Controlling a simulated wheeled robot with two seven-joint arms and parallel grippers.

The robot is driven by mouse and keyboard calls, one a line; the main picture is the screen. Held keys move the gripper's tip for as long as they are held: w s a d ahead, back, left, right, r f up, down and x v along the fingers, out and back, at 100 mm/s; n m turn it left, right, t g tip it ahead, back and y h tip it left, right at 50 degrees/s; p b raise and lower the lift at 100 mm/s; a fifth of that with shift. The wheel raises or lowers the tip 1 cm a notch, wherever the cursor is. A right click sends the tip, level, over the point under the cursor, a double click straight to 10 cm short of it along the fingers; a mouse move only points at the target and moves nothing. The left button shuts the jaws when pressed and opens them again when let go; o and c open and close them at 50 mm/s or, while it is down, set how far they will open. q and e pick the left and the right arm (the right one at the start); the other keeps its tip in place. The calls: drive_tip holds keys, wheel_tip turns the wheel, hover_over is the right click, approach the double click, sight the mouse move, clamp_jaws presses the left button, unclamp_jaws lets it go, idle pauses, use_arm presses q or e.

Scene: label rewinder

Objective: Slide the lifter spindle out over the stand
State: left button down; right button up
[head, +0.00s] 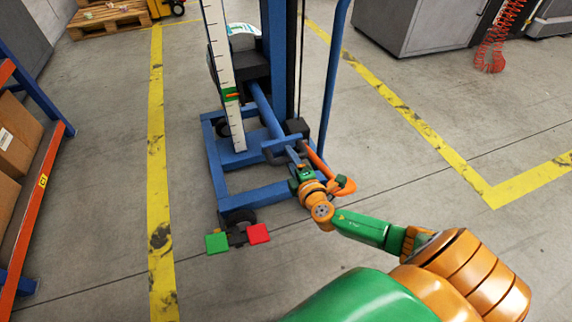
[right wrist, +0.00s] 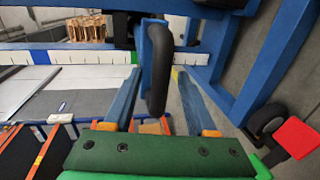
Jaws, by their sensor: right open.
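The blue lifter (head: 278,60) stands on a blue wheeled base (head: 214,165). A blue bar (head: 262,105), which looks like its spindle, slopes from a dark block at the mast toward my right gripper. My right gripper (head: 292,153) is open at the bar's near end. In the right wrist view its blue fingers (right wrist: 158,85) stand on either side of a dark-gripped handle (right wrist: 160,68); I cannot tell whether they touch it. Where the handle joins the bar is hidden. My left gripper is not in view.
A white scale (head: 222,75) with a green and orange marker rises left of the mast. Green (head: 216,243) and red (head: 258,234) pedals lie near the front wheel. An orange lever (head: 343,186) sits beside my right gripper. A shelf with boxes (head: 15,140) stands left; floor between is clear.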

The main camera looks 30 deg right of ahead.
drive_tip(key=shift+w+d+f, duration=0.1)
drive_tip(key=shift+w+f, duration=0.05)
drive_tip(key=shift+w, duration=0.3)
clamp_jaws()
idle(1.1)
